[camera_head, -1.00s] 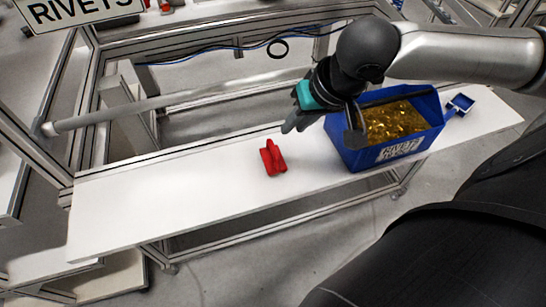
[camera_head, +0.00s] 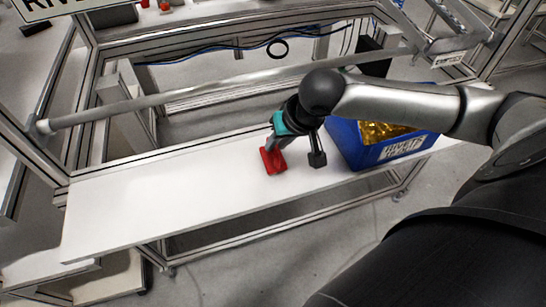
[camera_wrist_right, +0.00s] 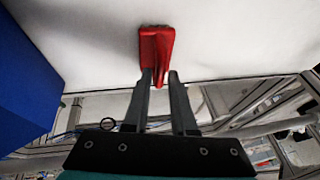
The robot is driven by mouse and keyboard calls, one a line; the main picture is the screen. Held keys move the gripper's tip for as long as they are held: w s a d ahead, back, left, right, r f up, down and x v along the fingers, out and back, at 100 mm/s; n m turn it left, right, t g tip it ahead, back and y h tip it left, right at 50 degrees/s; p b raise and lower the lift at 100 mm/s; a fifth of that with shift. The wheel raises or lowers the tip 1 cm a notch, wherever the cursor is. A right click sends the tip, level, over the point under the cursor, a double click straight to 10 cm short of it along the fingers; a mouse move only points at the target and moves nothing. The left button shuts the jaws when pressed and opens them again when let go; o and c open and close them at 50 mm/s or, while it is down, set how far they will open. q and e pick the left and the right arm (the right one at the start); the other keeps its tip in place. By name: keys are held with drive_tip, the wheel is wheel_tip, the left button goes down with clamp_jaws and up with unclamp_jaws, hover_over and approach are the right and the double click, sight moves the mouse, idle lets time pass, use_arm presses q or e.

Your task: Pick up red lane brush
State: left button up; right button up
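The red lane brush (camera_head: 273,161) lies on the white shelf board (camera_head: 150,205) in the head view. My right gripper (camera_head: 271,147) reaches down to the brush from the upper right and hides part of it. In the right wrist view the brush (camera_wrist_right: 156,45) is straight ahead, just beyond the fingertips. There my right gripper (camera_wrist_right: 161,76) has its two fingers apart, with some red visible between them. A gap shows between the fingers, and whether either one touches the brush I cannot tell. My left gripper is not in view.
A blue bin (camera_head: 352,150) of gold-coloured rivets (camera_head: 385,133) stands on the board right of the brush, close to my right arm. A metal rail (camera_head: 200,95) runs behind the board. The left part of the board is clear.

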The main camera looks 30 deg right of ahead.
drive_tip(key=x, duration=0.3)
drive_tip(key=shift+f, duration=0.2)
clamp_jaws()
